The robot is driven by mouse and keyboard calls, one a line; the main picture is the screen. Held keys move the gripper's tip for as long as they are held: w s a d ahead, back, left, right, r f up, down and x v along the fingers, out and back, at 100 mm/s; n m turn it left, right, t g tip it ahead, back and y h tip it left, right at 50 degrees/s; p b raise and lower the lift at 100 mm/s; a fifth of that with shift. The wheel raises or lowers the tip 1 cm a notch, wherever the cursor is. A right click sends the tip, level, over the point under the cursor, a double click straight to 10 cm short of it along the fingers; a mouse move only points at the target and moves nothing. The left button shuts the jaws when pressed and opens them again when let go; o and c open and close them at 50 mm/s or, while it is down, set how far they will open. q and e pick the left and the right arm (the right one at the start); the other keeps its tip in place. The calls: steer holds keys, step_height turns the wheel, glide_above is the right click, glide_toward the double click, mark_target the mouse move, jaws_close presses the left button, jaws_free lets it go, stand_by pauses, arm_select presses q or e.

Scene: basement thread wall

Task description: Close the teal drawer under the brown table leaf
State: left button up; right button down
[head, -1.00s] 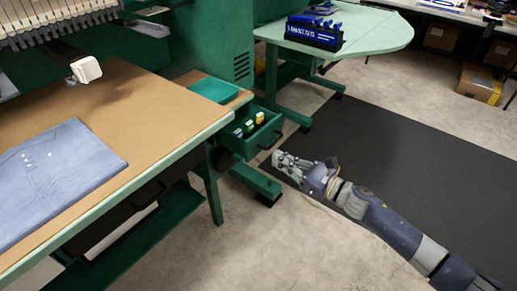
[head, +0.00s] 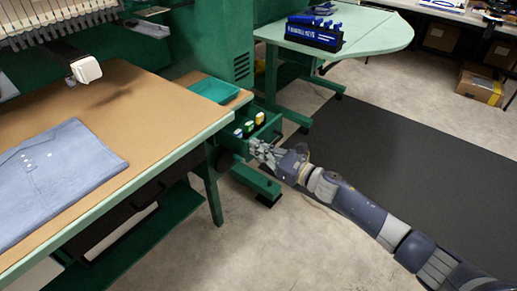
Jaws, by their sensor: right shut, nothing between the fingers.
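The teal drawer (head: 272,126) stands open under the right end of the brown table leaf (head: 240,99). Several small spools with coloured tops (head: 249,126) stand inside it. My right gripper (head: 256,147) is shut and empty. It is at the drawer's front face and covers much of it, including the handle area. I cannot tell whether the fingers touch the front. My left gripper is not in view.
A folded blue shirt (head: 57,167) lies on the brown tabletop, and a teal tray (head: 214,89) sits near its right end. A green table leg (head: 213,196) stands left of the drawer. A dark mat (head: 400,150) covers the floor at right.

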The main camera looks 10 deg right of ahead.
mark_target(234, 136)
steer(key=b+x, duration=0.1)
steer(key=x, duration=0.2)
steer(key=shift+w+a+f+b, duration=0.15)
steer(key=shift+w+a+b, duration=0.15)
steer(key=shift+b, duration=0.05)
steer(key=b+x, duration=0.2)
steer(key=x, duration=0.2)
steer(key=shift+w+a, duration=0.25)
steer(key=shift+w, duration=0.1)
steer(key=shift+w+a, duration=0.35)
steer(key=shift+w, duration=0.1)
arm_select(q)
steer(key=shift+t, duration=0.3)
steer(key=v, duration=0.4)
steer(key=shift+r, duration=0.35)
arm_select(e)
steer(key=shift+d, duration=0.1)
